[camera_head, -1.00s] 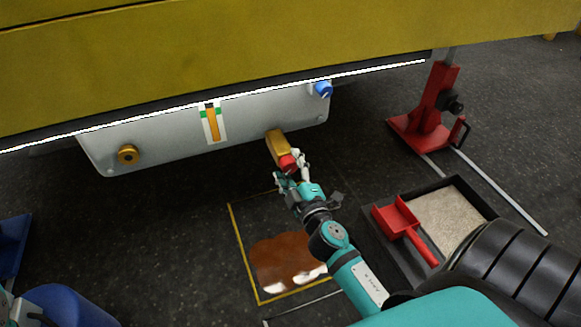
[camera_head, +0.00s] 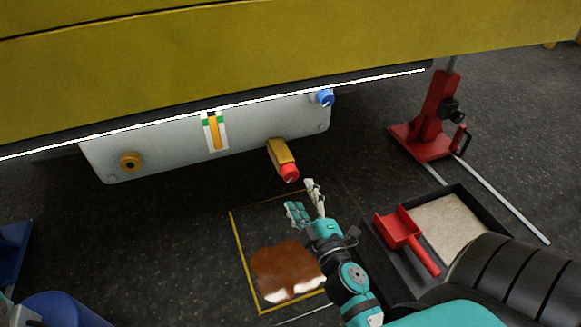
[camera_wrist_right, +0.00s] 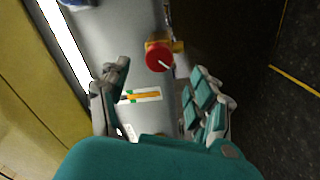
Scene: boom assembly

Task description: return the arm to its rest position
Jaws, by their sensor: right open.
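My right gripper (camera_head: 304,198) is open and empty in the head view. It is below the brass fitting (camera_head: 281,152) with the red cap (camera_head: 290,173), with a gap between them. In the right wrist view the open fingers (camera_wrist_right: 158,98) frame the grey tank, and the red cap (camera_wrist_right: 159,56) lies beyond them. The grey tank (camera_head: 170,142) hangs under the yellow boom (camera_head: 200,60). My left gripper is not in the head view; only a bit of its arm may show at the lower left.
A brown spill (camera_head: 287,268) lies inside a yellow floor outline (camera_head: 240,250). A black tray (camera_head: 468,194) of granules with a red scoop (camera_head: 401,229) is on the right. A red stand (camera_head: 437,115) is behind it. A blue drum (camera_head: 62,308) is at the lower left.

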